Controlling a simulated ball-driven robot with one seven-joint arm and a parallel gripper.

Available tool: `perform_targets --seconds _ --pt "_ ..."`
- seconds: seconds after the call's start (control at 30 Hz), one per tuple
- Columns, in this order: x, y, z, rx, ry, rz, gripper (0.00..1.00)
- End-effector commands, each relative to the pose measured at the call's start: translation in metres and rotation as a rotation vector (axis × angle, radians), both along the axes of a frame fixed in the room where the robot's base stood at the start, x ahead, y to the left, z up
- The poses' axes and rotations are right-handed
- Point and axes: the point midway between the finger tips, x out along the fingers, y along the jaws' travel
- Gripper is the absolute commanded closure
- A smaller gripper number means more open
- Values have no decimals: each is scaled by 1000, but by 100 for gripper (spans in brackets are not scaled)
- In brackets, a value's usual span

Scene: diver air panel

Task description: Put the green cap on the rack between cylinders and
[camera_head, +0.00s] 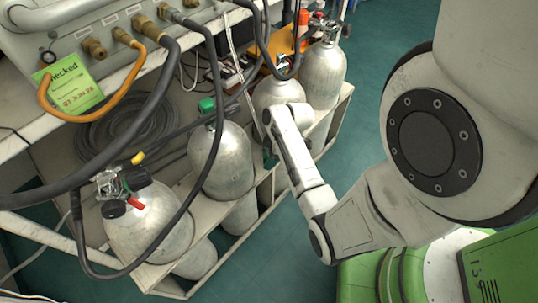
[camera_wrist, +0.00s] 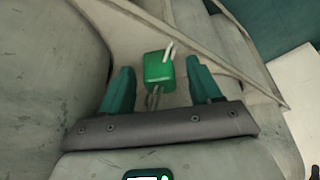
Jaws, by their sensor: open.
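The green cap (camera_wrist: 158,67), a small block with a pale metal strip and a chain-like piece by it, shows in the wrist view against the pale rack (camera_wrist: 128,35) with grey cylinder sides around it. My gripper (camera_wrist: 161,75) is open, with one teal finger on each side of the cap and a visible gap to both. I cannot tell the depth between fingertips and cap. In the head view my gripper (camera_head: 270,157) reaches down among the cylinders (camera_head: 222,160) and is mostly hidden behind my wrist. A green top (camera_head: 207,105) sits on the middle cylinder there.
A near cylinder (camera_head: 150,225) with a valve and red handle stands at the lower left; another cylinder (camera_head: 323,75) stands at the back. Black hoses (camera_head: 215,110) loop across the rack from the panel (camera_head: 110,30). Teal floor (camera_head: 365,60) is clear to the right.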

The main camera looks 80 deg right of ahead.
Motion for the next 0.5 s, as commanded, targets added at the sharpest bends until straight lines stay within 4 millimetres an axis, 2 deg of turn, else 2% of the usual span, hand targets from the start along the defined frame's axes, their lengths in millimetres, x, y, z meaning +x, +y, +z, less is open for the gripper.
perform_targets --seconds 0.27,0.37,0.5 --pt "0 0 5 -1 0 0 37" --pt "-4 -1 15 -1 0 -1 37" --pt "-13 -4 41 -2 -2 -1 37"
